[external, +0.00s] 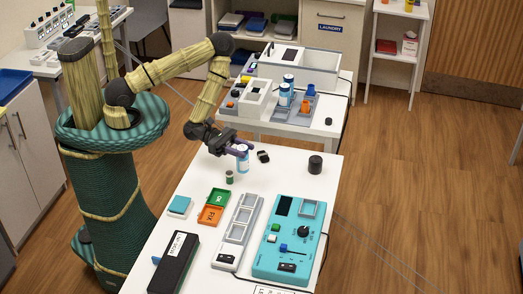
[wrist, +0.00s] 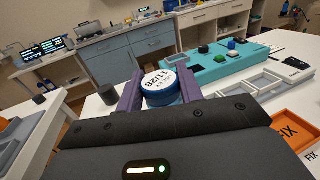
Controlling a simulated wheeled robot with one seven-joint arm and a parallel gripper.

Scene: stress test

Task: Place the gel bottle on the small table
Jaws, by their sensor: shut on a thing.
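My gripper (external: 236,150) is shut on a small white-and-blue bottle (external: 243,160), over the white front table (external: 285,175). The bottle looks upright; whether its base touches the table I cannot tell. Whether this is the gel bottle I cannot read. A smaller white table (external: 322,128) stands behind the front table and bears similar blue-and-white bottles (external: 285,95) in a grey tray.
Near my gripper are a green spool (external: 229,177), small black pieces (external: 263,156) and a black cylinder (external: 315,164). The front table also holds a teal panel (external: 262,262), green and orange trays (external: 210,216) and a grey tray (external: 238,232). A white shelf (external: 397,60) stands at back right.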

